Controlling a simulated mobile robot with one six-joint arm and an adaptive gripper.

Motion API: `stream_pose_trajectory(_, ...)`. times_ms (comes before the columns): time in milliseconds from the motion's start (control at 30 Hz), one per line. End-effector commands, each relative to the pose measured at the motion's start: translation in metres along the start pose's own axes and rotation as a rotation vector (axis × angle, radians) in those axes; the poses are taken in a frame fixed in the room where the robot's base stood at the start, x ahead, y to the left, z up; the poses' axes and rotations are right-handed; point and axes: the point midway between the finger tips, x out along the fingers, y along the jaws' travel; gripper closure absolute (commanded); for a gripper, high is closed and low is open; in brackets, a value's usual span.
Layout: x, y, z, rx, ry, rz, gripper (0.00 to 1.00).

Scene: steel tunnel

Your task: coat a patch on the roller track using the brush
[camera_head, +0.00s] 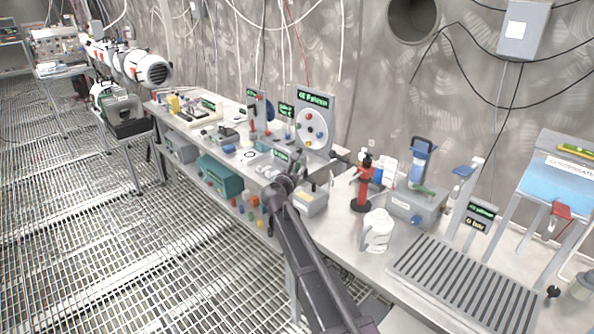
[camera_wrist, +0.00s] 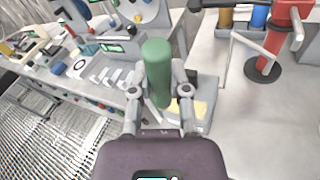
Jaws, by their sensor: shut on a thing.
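My gripper (camera_wrist: 160,95) is shut on a thick green cylinder, which looks like the handle of the brush (camera_wrist: 157,66). It stands nearly upright between the two fingers in the wrist view. Its bristles are not visible. In the head view my gripper (camera_head: 285,182) is small, over the front edge of the bench near the centre, and the brush cannot be made out there. The roller track (camera_head: 462,285), a grey frame of parallel dark slats, lies on the right-hand bench, well to the right of my gripper. No coated patch can be made out on it.
A light grey box with a yellow label (camera_head: 310,201) sits close behind my gripper. A white jug (camera_head: 377,231) and a red stand (camera_head: 364,184) stand between my gripper and the track. A rack with a blue tank (camera_head: 556,180) rises behind the track. Slotted floor lies in front.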

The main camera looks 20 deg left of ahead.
Motion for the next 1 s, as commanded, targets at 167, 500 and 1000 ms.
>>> stream_pose_trajectory(167, 0.0, 0.0, 0.001, 0.0, 0.0, 0.0, 1.0)
stream_pose_trajectory(500, -0.003, 0.005, 0.021, 0.0, 0.0, 0.0, 1.0)
stream_pose_trajectory(1000, -0.003, 0.006, 0.029, 0.0, 0.0, 0.0, 1.0)
